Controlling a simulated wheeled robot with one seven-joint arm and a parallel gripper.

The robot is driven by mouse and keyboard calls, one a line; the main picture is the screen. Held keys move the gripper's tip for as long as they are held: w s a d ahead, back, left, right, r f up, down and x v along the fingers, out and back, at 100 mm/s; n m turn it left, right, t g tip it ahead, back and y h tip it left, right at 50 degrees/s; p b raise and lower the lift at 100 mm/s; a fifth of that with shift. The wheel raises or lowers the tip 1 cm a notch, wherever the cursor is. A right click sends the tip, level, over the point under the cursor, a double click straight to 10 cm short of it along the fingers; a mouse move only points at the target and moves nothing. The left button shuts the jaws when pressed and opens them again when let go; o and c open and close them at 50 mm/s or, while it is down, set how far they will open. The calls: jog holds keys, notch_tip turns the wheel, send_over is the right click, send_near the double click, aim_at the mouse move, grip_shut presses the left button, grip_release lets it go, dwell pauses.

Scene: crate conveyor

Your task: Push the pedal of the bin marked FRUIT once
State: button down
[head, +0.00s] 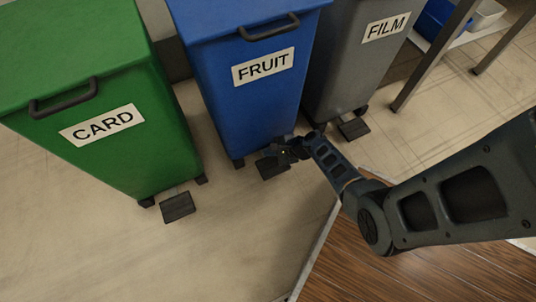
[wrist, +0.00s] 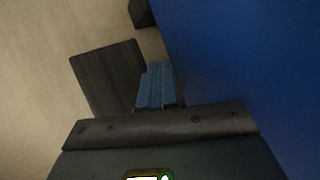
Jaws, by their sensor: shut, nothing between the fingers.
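The blue bin marked FRUIT (head: 250,90) stands in the middle of the head view with its lid down. Its dark pedal (head: 272,167) sticks out at the foot of its front. My gripper (head: 283,152) is at the pedal, low by the bin's front, and hides part of it. In the wrist view, my gripper's fingers (wrist: 157,85) are shut and empty. They overlap the right edge of the pedal (wrist: 106,78), with the blue bin wall (wrist: 240,70) close on the right. I cannot tell whether the fingers touch the pedal.
A green bin marked CARD (head: 90,110) with its pedal (head: 178,206) stands to the left. A grey bin marked FILM (head: 355,60) with its pedal (head: 354,128) stands to the right. A metal rack (head: 432,55) is at the upper right. Floor in front of the CARD bin is clear.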

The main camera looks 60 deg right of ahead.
aim_at(270, 158)
jog(key=shift+s+a+f, duration=0.15)
jog(key=shift+f, duration=0.75)
jog(key=shift+s+a+f, duration=0.1)
jog(key=shift+f, duration=0.8)
dwell(1.5)
jog(key=shift+r, duration=0.15)
dwell(0.5)
jog(key=shift+a+r+p, duration=0.2)
jog(key=shift+r+p, duration=1.4)
jog(key=shift+p, duration=0.05)
jog(key=shift+w+d+r, duration=0.1)
jog(key=shift+d+r, duration=0.05)
jog(key=shift+r, duration=0.15)
jog(key=shift+d+r, duration=0.1)
jog(key=shift+r, duration=0.05)
notch_tip(270, 158, up, 5)
jog(key=p, duration=0.5)
jog(key=shift+w+d, duration=0.1)
jog(key=shift+w, duration=0.05)
